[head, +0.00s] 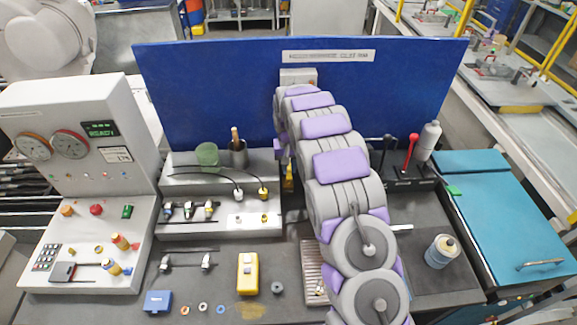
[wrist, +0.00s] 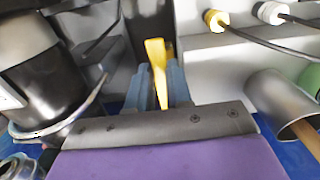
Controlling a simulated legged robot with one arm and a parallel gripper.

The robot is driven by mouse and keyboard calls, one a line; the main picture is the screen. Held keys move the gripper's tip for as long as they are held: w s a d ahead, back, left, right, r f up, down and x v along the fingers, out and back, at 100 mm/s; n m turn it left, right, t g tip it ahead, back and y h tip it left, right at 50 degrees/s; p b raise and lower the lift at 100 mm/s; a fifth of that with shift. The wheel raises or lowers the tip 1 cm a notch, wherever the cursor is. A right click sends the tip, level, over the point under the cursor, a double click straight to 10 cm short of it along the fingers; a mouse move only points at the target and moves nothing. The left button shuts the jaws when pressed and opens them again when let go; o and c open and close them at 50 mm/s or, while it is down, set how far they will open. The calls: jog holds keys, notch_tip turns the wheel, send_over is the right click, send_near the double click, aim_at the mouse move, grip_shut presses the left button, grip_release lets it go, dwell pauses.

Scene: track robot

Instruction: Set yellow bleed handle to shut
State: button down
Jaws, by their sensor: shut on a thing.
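The yellow bleed handle (wrist: 156,55) stands between the two blue-grey fingers of my gripper (wrist: 160,84) in the wrist view. The gripper is shut on it. The handle looks like a flat yellow lever with a wider end, and its long axis runs nearly straight up the picture. In the head view a small part of the yellow handle (head: 289,183) shows just left of my arm. My arm covers most of the area around it, and the handle's pivot is hidden.
A grey cup with a wooden-handled tool (wrist: 280,103) is to the right in the wrist view, and a dark cylindrical vessel (wrist: 45,75) is to the left. In the head view, a blue panel (head: 210,90) stands behind, and a gauge console (head: 80,150) stands left.

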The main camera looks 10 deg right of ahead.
aim_at(289, 170)
jog(key=c, duration=1)
grip_release()
notch_tip(289, 170, up, 17)
jog(key=shift+r, duration=0.1)
